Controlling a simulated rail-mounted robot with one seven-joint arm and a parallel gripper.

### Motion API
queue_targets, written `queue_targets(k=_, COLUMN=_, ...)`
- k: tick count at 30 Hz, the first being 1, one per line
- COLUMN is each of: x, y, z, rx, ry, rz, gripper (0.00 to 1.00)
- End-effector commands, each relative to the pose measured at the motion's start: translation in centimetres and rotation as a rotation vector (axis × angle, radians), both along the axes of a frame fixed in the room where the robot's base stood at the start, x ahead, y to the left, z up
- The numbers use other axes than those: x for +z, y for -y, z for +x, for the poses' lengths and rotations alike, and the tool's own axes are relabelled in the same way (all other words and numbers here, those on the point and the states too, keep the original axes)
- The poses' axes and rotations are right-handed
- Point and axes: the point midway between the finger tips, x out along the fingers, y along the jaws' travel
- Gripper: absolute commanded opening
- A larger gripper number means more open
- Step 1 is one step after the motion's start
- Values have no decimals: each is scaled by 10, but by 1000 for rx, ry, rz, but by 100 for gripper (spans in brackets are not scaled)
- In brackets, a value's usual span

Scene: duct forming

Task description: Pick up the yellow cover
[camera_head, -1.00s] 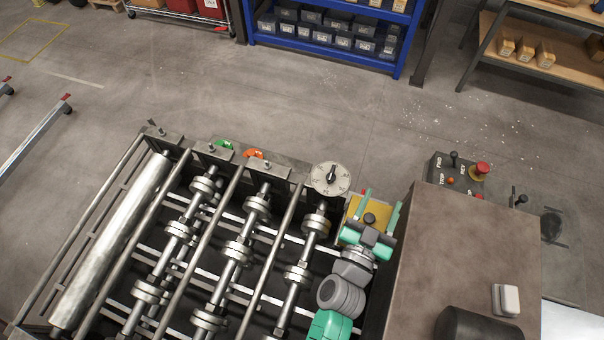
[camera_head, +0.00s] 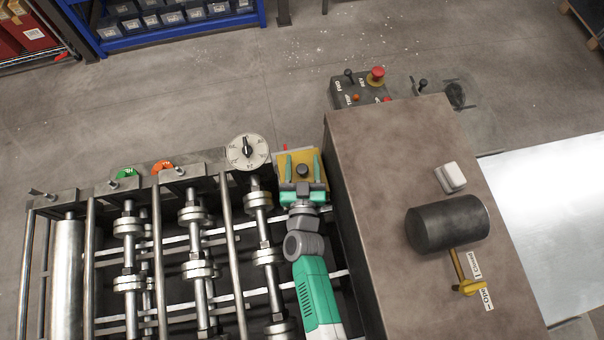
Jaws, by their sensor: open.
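The yellow cover (camera_head: 288,182) is a flat yellow plate with a dark round knob (camera_head: 302,171) on it. It lies between the roller machine and the brown cabinet, just right of the round dial. My gripper (camera_head: 303,167) is over it, with its two green fingers open, one on each side of the knob. I cannot tell whether the fingers touch the knob or the plate. The gripper's body hides the near part of the cover.
The roller machine (camera_head: 196,270) with metal shafts and a dial (camera_head: 247,151) stands close on the left. A control box (camera_head: 352,90) stands behind.

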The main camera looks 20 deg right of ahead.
Motion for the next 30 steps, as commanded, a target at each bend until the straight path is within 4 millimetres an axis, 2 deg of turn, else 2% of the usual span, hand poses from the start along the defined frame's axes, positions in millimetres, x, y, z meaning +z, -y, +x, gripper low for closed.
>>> queue_targets(k=3, x=-1, y=4, z=9, rx=0, ry=-1, rz=0, gripper=52)
queue_targets(k=9, x=0, y=4, z=9, rx=1, ry=-2, rz=1, gripper=52)
queue_targets(k=17, x=0, y=4, z=9, rx=1, ry=-1, rz=-1, gripper=1)
queue_targets(k=26, x=1, y=4, z=9, rx=1, ry=1, rz=0, gripper=0)
queue_targets(k=30, x=9, y=4, z=9, rx=1, ry=1, rz=0, gripper=0)
